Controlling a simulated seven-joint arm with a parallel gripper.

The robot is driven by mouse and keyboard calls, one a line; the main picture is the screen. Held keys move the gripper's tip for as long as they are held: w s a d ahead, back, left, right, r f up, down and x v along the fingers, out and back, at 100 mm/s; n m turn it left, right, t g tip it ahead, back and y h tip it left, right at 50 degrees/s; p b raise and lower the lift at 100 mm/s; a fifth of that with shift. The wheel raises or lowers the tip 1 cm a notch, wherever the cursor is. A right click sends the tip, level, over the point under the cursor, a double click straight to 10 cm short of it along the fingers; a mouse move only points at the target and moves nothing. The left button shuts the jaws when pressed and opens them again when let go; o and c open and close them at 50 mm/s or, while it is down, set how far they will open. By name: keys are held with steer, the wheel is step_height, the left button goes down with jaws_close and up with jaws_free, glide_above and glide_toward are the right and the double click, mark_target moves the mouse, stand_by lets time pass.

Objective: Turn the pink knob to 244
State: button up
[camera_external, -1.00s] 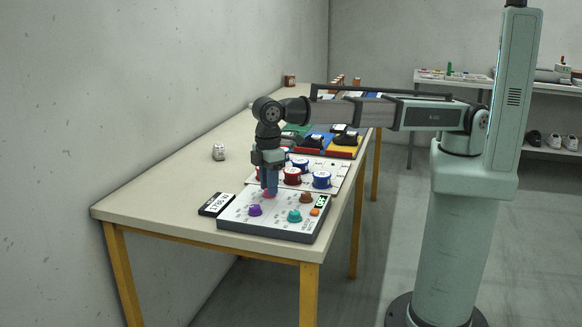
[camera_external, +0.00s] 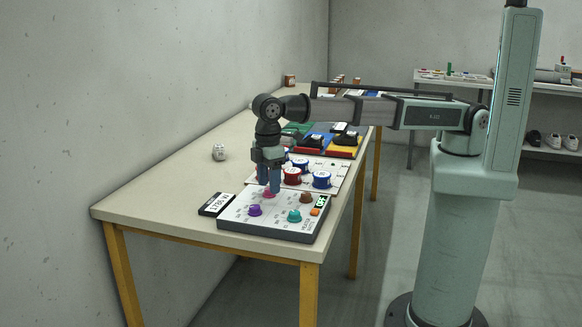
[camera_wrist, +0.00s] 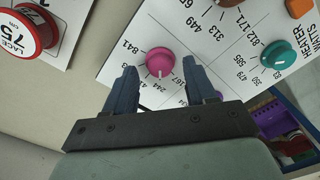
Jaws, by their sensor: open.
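The pink knob (camera_external: 269,193) stands on the light control panel (camera_external: 230,219). In the wrist view the pink knob (camera_wrist: 160,60) has a white pointer line on its lower side, facing down towards the 244 label. Whether it sits exactly on that mark I cannot tell. My gripper (camera_external: 269,187) is open just above the knob, fingers pointing down. In the wrist view my gripper (camera_wrist: 162,76) has one finger on each side of the knob's lower edge, apart from it, with nothing held.
A purple knob (camera_external: 254,210), a teal knob (camera_external: 294,215) and a brown knob (camera_external: 306,197) share the panel, with an orange button (camera_external: 315,211). A dark label display (camera_external: 216,204) lies beside it. Several lace reels (camera_external: 321,179) stand behind.

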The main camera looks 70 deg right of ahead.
step_height(320, 180, up, 13)
stand_by(0.5)
stand_by(0.4)
